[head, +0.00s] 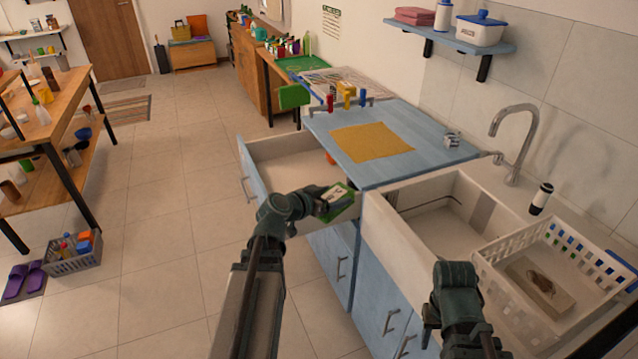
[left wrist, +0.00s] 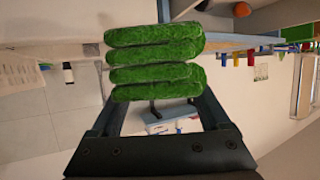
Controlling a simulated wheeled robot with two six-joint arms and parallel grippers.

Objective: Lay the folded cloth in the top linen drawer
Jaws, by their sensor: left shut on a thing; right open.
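The folded green cloth (head: 345,206) is held by my left gripper (head: 332,204) near the right side of the open top drawer (head: 252,172). In the left wrist view the cloth (left wrist: 153,62) is a thick stack of green layers between the fingers (left wrist: 155,112). The drawer has a blue front and a pale, mostly bare inside, with a small orange thing near its back right. I cannot tell whether the cloth is over the drawer or just beside its wall. My right gripper (head: 431,318) is open and empty in front of the sink.
The blue counter (head: 435,140) carries a yellow cloth (head: 372,142) and a rack of coloured hanging things. The white sink (head: 440,213) is to the right, with a white dish basket (head: 560,235) beside it.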

